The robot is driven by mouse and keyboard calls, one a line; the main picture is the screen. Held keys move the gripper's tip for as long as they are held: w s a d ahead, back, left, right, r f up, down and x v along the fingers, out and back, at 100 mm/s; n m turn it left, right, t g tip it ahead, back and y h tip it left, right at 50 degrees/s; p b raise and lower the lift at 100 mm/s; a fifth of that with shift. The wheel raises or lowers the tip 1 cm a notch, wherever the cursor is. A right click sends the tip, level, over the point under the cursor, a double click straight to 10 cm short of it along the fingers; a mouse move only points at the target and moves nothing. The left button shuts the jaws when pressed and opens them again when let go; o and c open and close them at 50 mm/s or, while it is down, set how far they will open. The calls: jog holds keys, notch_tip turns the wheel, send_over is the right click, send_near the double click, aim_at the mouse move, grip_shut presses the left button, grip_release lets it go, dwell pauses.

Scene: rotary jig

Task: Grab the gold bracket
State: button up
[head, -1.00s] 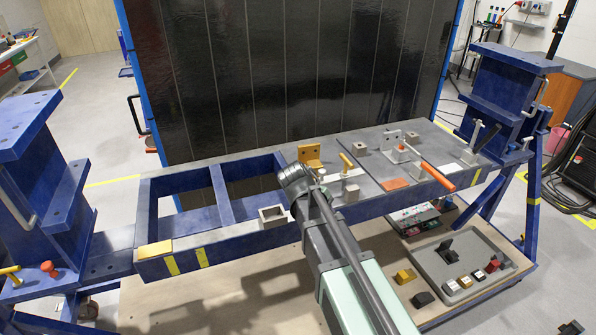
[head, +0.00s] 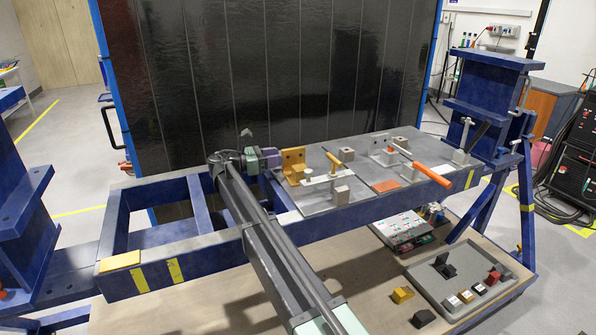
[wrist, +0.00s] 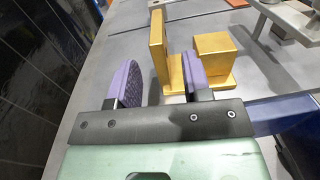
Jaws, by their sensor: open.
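The gold bracket (head: 293,160) stands on the grey plate of the jig, left of the nearer toggle clamp. In the wrist view, the bracket (wrist: 158,48) shows a thin upright plate, a block to its right and a flat base. My gripper (head: 263,158) is just left of the bracket in the head view. In the wrist view, my gripper (wrist: 161,82) is open, with purple pads. The upright plate appears between the two pads, at their far ends. The right pad overlaps the base in the picture, beside the block. I cannot tell whether either pad touches the bracket.
A toggle clamp with a gold handle (head: 334,170) stands close right of the bracket. An orange-handled clamp (head: 432,174) is farther right. The blue frame (head: 198,208) has open bays at left. A dark panel (head: 280,75) rises behind. A lower shelf holds a grey tray (head: 455,312).

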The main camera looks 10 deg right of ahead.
aim_at(291, 154)
jog(key=d, duration=0.4)
jog(key=w+d, duration=0.1)
jog(key=d, duration=0.1)
jog(key=shift+a, duration=0.1)
grip_shut()
